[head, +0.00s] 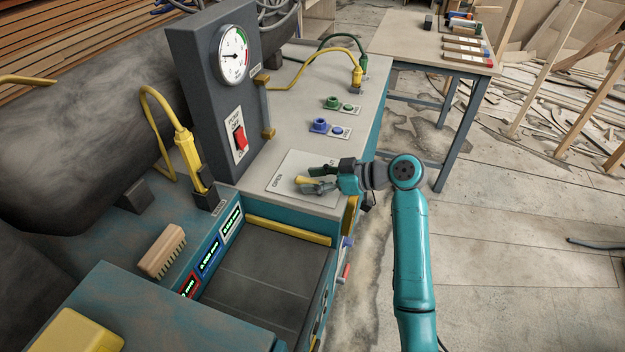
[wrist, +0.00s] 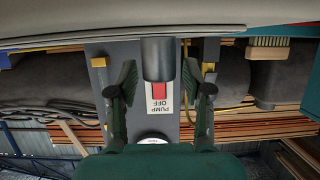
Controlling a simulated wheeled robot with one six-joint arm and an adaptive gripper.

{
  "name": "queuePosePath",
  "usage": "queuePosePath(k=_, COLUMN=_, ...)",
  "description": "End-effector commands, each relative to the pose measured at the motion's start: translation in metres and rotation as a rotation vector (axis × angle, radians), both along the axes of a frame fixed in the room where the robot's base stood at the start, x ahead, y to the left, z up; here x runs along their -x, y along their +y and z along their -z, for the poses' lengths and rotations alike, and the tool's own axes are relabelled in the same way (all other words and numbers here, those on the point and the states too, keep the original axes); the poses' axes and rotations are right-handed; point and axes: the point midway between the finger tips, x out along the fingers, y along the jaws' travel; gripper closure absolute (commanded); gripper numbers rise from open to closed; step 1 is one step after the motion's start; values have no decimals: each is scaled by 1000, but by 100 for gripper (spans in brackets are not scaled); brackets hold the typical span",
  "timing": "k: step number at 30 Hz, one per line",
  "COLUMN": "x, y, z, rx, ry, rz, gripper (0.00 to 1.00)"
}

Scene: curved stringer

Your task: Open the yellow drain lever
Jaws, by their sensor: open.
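The yellow drain lever (head: 303,180) shows as a short yellow piece above a pale label plate (head: 288,168) on the bench top. My gripper (head: 318,180) is at the lever, its dark green fingers on either side of the yellow piece. Fingers and wrist hide part of the lever. In the wrist view, which is upside down, my gripper (wrist: 160,85) is open. A grey cylinder (wrist: 158,60) stands between the fingers, with gaps on both sides. I cannot tell whether it belongs to the lever. No contact is clear.
A dark pump box (head: 212,95) with a gauge and red switch (head: 240,138) stands left of my gripper. Green (head: 332,103) and blue (head: 320,125) fittings sit behind it. A brush (head: 162,250) lies front left.

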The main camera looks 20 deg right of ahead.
Motion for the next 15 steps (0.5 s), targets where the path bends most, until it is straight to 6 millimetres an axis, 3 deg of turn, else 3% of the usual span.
queuePosePath(k=15, x=48, y=-70, z=-35, rx=1, ry=0, rz=3, gripper=50)
